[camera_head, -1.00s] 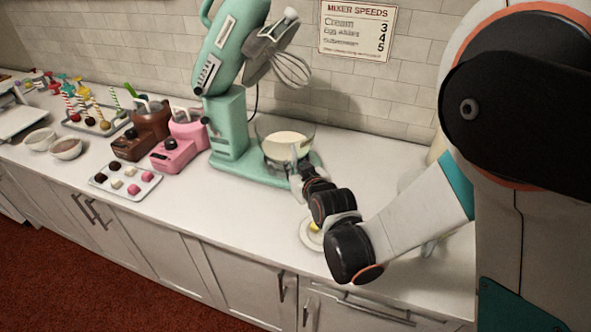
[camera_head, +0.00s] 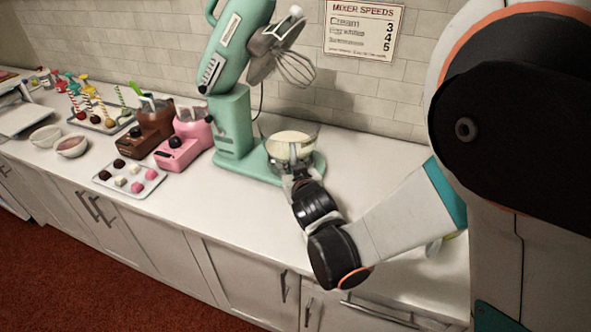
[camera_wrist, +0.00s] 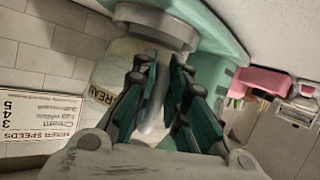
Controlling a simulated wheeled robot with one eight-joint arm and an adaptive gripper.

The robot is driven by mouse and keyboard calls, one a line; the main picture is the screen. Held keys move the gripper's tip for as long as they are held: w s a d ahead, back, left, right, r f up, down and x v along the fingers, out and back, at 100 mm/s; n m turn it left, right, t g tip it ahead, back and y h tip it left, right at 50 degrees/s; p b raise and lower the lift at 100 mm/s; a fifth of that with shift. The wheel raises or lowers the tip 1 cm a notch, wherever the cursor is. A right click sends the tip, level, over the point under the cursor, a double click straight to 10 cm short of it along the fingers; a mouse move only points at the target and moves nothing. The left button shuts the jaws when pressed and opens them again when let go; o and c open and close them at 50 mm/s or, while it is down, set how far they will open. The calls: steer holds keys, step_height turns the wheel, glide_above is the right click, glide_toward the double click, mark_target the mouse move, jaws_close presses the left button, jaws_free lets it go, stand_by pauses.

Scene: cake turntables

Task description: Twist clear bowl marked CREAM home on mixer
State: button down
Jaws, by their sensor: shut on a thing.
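The clear bowl (camera_head: 303,156) with pale cream in it sits on the base of the mint-green mixer (camera_head: 233,125), below the raised head. In the wrist view the bowl (camera_wrist: 118,62) shows part of its CREAM label (camera_wrist: 101,94), tilted. My gripper (camera_head: 291,168) is at the front of the bowl in the head view. In the wrist view my gripper (camera_wrist: 160,80) has its teal-padded fingers either side of the bowl's grey curved handle (camera_wrist: 155,112) and is shut on it. The joint between bowl and mixer base is hidden.
The whisk (camera_head: 296,70) hangs from the tilted head above the bowl. A pink machine (camera_head: 180,148), a brown one (camera_head: 146,136) and a sweets tray (camera_head: 130,180) stand to the left. Counter in front of the mixer is clear. A speeds sign (camera_head: 364,28) hangs behind.

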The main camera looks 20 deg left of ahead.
steer(key=shift+a, duration=0.1)
steer(key=shift+s+a+m+h+b, duration=0.3)
steer(key=shift+a+m+h, duration=0.3)
steer(key=shift+a+h, duration=0.15)
steer(key=shift+a+t, duration=0.1)
steer(key=shift+t, duration=0.2)
steer(key=shift+s+a+m+h+b, duration=0.15)
steer(key=shift+a+m+h+b, duration=0.15)
steer(key=shift+a+m+h, duration=0.45)
steer(key=shift+a+m+t+h, duration=0.3)
steer(key=shift+a+m+h, duration=0.4)
steer(key=shift+h, duration=0.1)
